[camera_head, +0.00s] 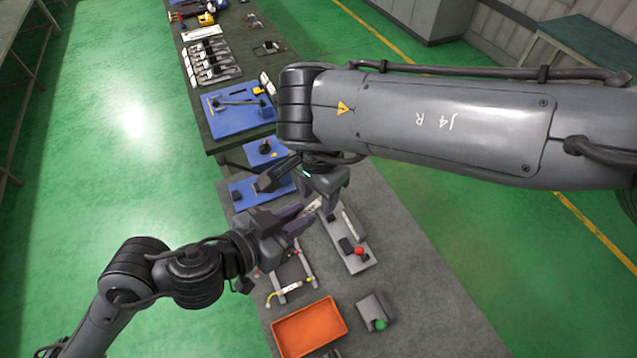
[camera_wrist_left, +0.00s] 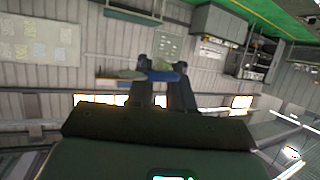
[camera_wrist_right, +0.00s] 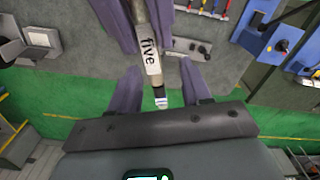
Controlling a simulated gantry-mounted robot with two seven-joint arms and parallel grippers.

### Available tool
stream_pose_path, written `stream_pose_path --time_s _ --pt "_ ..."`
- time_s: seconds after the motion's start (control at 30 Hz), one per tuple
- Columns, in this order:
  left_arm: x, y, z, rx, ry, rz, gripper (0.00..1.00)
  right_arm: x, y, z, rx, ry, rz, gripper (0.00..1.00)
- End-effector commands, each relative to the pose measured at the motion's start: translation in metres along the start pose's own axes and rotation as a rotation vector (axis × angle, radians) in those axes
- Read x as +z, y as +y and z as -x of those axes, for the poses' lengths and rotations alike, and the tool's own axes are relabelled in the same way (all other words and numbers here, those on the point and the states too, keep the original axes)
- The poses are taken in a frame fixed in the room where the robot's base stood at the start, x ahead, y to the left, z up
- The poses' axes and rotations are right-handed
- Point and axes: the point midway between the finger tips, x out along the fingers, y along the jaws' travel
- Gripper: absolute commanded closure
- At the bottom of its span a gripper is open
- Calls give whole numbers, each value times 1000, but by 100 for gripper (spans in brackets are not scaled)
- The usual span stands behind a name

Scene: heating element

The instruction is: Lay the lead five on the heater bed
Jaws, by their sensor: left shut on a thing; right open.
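Lead five (camera_wrist_right: 152,62), a pale strip with a black "five" label, is held by my left gripper (camera_head: 306,213). In the right wrist view its dark, white-banded lower end reaches between the open fingers of my right gripper (camera_wrist_right: 158,82). The right gripper (camera_head: 328,186) is close above the left one in the head view.
A rack (camera_head: 296,290) with coloured ends, an orange tray (camera_head: 310,328) and a grey block with a green button (camera_head: 374,312) stand on the near table. Blue trays (camera_head: 240,120) lie farther back. The near table's right side (camera_head: 425,285) is bare.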

Motion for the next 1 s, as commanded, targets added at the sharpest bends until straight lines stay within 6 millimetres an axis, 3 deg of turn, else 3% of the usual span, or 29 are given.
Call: stream_pose_path --time_s 0.33,0.63,0.7,0.73,0.9,1.0 --pt "0 0 0 0 0 0 100 0 0 -2 0 0 0 52" --pt "0 0 0 1 1 0 100 0 0 -2 -1 0 0 98" --pt "0 1 0 3 1 0 100 0 0 -2 -2 0 0 100" --pt "0 1 0 3 1 0 77 0 -1 -2 -2 0 0 100" --pt "0 1 0 3 1 0 51 0 -1 -2 -2 0 0 100" --pt "0 1 0 2 1 0 49 0 0 -2 -1 0 0 100"
